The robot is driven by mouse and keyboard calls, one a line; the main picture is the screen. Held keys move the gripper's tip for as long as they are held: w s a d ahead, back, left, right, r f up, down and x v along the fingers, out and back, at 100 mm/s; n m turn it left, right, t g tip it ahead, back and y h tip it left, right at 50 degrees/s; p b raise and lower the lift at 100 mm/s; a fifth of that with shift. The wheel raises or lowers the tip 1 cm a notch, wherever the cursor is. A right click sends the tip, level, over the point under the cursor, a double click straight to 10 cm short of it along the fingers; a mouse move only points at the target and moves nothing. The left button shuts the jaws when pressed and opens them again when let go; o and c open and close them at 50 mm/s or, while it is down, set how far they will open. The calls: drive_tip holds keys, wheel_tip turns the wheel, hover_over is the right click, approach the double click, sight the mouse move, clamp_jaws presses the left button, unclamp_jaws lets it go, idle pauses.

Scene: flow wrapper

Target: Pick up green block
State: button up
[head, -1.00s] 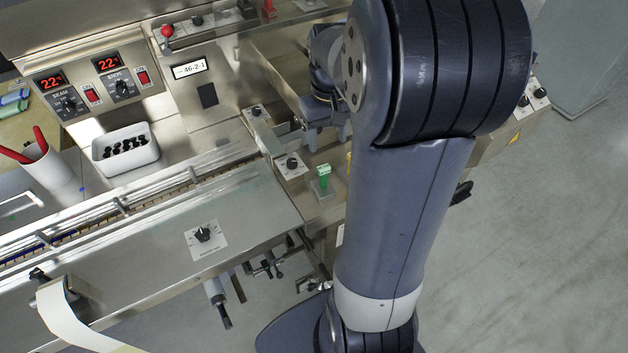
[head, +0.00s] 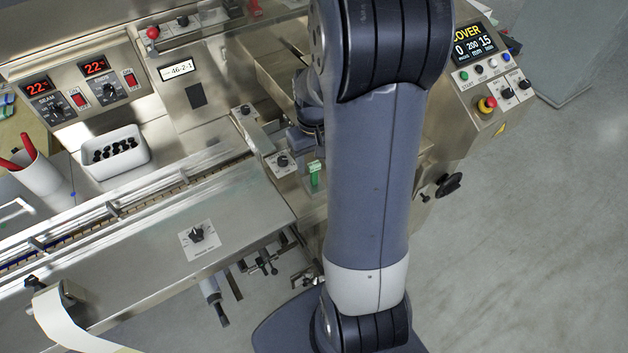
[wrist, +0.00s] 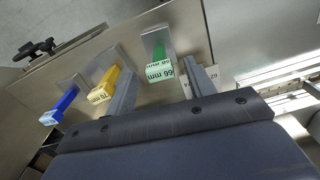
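The green block (wrist: 158,58) stands in a metal holder in the wrist view, its pale end face marked 66 mm. It also shows in the head view (head: 315,174), just left of my forearm. My gripper (wrist: 160,70) is open, with one finger on each side of the green block's line in the wrist view. The fingers look apart from the block, and nothing is held. In the head view my arm hides the gripper's fingers.
A yellow block (wrist: 107,84) and a blue block (wrist: 63,103) stand in similar holders to the left in the wrist view. The yellow one is close to the left finger. A white bin (head: 114,153) and a knob plate (head: 282,161) lie left of my arm.

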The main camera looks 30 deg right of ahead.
clamp_jaws()
idle(0.3)
drive_tip(key=shift+r, duration=0.1)
wheel_tip(320, 180, up, 10)
drive_tip(key=shift+b, duration=0.4)
